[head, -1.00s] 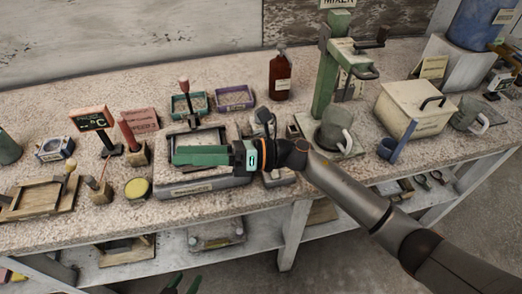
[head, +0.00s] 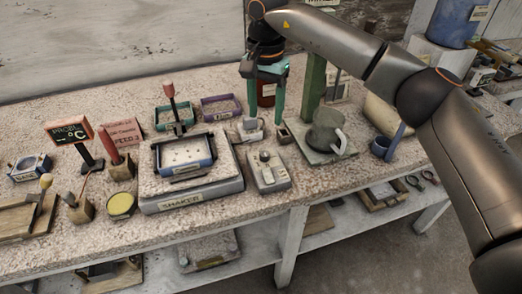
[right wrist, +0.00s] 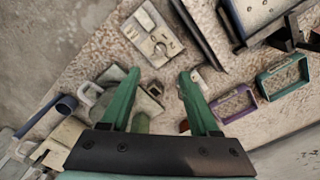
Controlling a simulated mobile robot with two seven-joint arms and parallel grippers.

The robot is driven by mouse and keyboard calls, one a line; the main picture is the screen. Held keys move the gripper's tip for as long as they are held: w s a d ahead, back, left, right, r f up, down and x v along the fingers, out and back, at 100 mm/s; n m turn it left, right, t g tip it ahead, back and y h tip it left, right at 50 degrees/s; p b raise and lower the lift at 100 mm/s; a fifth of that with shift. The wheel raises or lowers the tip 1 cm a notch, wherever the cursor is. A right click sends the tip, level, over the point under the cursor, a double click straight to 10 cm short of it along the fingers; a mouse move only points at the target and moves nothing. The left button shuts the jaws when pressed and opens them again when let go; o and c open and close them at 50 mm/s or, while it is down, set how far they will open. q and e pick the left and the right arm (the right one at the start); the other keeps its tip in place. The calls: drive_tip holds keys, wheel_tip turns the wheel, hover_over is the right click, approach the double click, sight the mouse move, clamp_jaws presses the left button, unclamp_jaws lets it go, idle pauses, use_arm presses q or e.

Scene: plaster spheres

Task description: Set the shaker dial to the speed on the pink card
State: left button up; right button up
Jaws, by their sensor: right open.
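The shaker (head: 222,186) stands mid-bench with a blue-rimmed tray on its platform. To its right is a small grey control box (head: 268,180) with a round dial (head: 265,157) on top; the box also shows in the right wrist view (right wrist: 150,34). The dial's exact setting is too small to read. The pink card (head: 128,128) stands at the back left, its text partly hidden by a red-handled tool; it mentions speed, but I cannot read the number surely. My right gripper (head: 265,120) is open and empty, pointing down behind the control box. My left gripper is not in view.
A small pale mug-like object (head: 250,129) is near my right fingers. A green mixer with a grey mug (head: 325,138) stands right of the box. A purple tray (head: 221,107) and a teal tray (head: 180,122) lie behind the shaker.

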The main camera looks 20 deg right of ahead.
sight(264, 153)
wheel_tip(264, 153, down, 12)
idle(0.4)
drive_tip(key=shift+a, duration=0.1)
drive_tip(key=shift+c, duration=0.4)
clamp_jaws()
